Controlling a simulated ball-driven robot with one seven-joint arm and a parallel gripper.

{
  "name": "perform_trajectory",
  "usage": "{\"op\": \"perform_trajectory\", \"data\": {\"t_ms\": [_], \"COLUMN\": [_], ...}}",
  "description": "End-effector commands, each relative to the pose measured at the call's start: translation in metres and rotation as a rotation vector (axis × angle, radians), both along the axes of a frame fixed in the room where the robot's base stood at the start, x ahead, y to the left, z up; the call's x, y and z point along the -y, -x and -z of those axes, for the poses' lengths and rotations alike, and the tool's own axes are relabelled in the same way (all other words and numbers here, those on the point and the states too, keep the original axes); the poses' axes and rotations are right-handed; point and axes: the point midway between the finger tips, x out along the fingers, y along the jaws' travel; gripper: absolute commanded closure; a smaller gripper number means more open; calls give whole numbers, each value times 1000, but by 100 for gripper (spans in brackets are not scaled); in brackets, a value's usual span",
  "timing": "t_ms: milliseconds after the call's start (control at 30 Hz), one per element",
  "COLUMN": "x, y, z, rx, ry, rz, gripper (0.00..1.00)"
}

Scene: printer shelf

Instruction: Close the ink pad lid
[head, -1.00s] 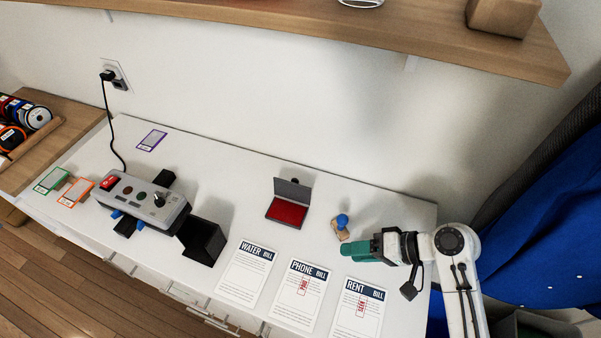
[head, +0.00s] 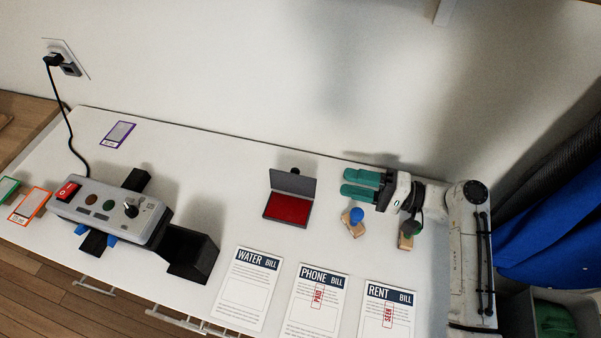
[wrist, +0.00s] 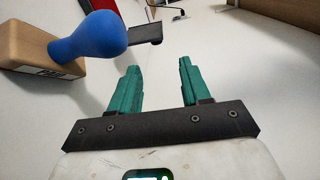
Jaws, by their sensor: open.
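The ink pad (head: 287,208) lies on the white table with its red pad exposed. Its grey lid (head: 293,183) stands tilted up at the back edge, open. My gripper (head: 345,182) has teal fingers spread apart and empty. It is to the right of the lid, pointing left toward it, with a clear gap between fingertips and lid. In the wrist view my gripper (wrist: 158,72) also shows two separated fingers. A dark flat piece there (wrist: 146,33), partly behind the blue stamp knob, looks like the lid.
A blue-knobbed wooden stamp (head: 357,215) stands just below my fingers; it is close at left in the wrist view (wrist: 88,38). Another stamp (head: 408,231) is under my wrist. Bills (head: 245,290) lie in front. A grey device (head: 115,210) is at left.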

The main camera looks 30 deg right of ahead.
Motion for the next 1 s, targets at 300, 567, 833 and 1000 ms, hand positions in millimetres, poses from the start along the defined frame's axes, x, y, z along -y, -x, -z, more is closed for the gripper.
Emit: {"op": "perform_trajectory", "data": {"t_ms": [300,567,833,1000], "x": [-11,-44,-70,-76], "y": [-11,-43,-70,-76], "z": [7,6,7,8], "rx": [0,0,2,0], "ry": [-2,-3,-2,0], "rz": [-4,-4,-2,0], "gripper": [53,53,53,53]}}
